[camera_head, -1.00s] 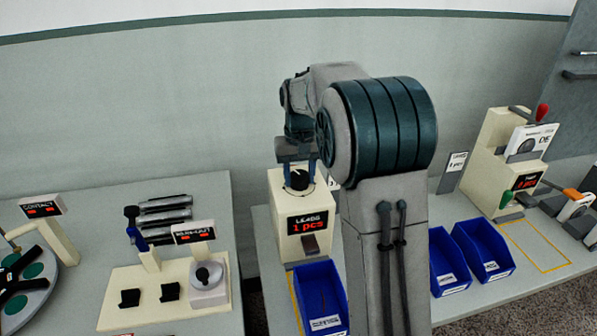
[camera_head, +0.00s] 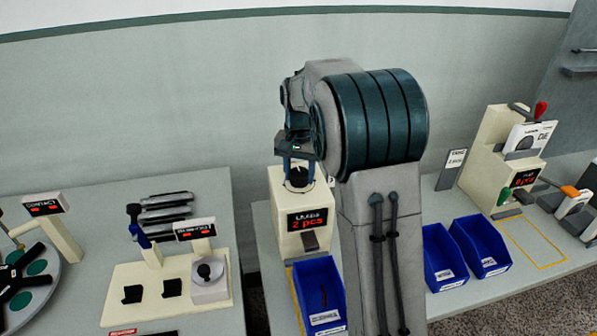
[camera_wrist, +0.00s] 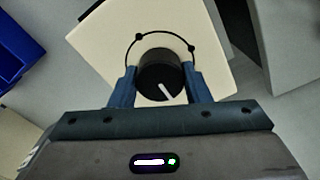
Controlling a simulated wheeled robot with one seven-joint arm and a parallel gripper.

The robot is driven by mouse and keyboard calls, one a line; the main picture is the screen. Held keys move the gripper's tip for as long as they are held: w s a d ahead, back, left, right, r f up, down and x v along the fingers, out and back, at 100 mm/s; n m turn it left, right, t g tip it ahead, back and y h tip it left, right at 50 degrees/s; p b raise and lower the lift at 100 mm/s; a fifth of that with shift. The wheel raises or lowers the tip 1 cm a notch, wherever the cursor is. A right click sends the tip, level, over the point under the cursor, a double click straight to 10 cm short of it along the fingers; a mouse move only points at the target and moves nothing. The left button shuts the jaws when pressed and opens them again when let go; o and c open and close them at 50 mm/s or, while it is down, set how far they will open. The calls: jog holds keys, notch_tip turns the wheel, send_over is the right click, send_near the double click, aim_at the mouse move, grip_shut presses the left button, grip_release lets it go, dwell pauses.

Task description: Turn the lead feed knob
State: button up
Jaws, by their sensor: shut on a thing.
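The lead feed knob (camera_wrist: 160,76) is black and round with a white pointer line, on top of the cream lead feeder box (camera_wrist: 105,40). In the wrist view a black arc with dots runs around it on the far side. My gripper (camera_wrist: 161,88) has one blue finger on each side of the knob and is shut on it. In the head view the knob (camera_head: 298,177) shows under my gripper (camera_head: 297,164). The feeder's display (camera_head: 307,220) reads "2 pcs". A blue bin (camera_head: 318,290) stands in front of the feeder, with a small dark thing inside.
My arm hides part of the table right of the feeder. Two blue bins (camera_head: 444,262) stand further right, near another cream machine (camera_head: 492,155). On the left table is a cream base with a round grey knob (camera_head: 208,272).

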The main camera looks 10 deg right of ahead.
aim_at(299, 171)
jog(key=shift+r, duration=0.1)
jog(key=o, duration=1)
notch_tip(299, 171, up, 14)
